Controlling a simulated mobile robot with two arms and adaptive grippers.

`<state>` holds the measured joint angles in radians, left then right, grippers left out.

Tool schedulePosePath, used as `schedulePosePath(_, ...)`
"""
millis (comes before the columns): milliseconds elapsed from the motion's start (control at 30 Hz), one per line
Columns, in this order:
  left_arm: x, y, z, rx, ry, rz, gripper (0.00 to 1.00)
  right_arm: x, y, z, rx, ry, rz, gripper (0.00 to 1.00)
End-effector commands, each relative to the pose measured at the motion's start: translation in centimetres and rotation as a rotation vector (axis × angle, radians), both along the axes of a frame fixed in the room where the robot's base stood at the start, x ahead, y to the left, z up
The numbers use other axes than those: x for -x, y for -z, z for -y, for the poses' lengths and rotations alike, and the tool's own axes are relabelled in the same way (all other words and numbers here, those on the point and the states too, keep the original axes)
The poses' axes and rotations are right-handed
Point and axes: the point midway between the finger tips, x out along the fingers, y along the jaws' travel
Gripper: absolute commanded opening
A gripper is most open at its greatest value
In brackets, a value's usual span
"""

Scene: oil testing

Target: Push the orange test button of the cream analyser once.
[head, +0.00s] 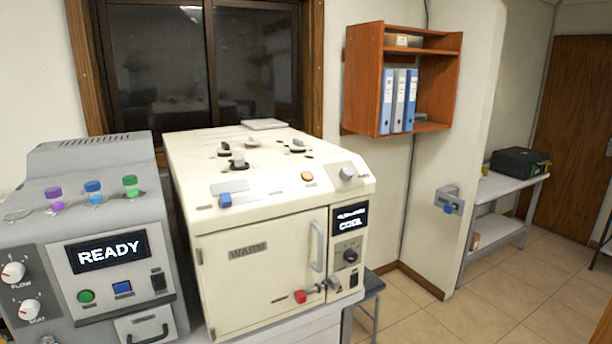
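The cream analyser (215,262) stands in the middle of the head view, its door with a "WARM" label shut. A round orange button (307,176) sits on its sloped top panel near the front right, unobstructed. A blue switch (225,200) is to its left and a grey knob (347,173) to its right. A small dark display (350,218) on the front right shows white text, too small to read surely. Neither of my grippers is in view.
A grey machine (95,225) with a "READY" display and coloured caps stands close on the left. A red-handled valve (300,297) juts from the analyser's lower front. An orange-brown wall shelf (360,85) holds binders. Open floor lies at right, before a side table (500,185).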

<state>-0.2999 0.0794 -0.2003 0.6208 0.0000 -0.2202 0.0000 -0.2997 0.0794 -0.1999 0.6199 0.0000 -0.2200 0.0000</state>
Motion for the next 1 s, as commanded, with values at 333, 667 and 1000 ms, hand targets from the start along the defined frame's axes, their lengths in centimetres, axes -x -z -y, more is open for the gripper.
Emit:
schedulePosePath(333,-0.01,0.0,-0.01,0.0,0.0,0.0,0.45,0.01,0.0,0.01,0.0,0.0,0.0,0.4)
schedulePosePath(667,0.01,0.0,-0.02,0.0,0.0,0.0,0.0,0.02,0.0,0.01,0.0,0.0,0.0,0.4)
schedulePosePath(1000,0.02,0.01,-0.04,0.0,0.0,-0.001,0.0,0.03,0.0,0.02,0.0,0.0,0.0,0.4)
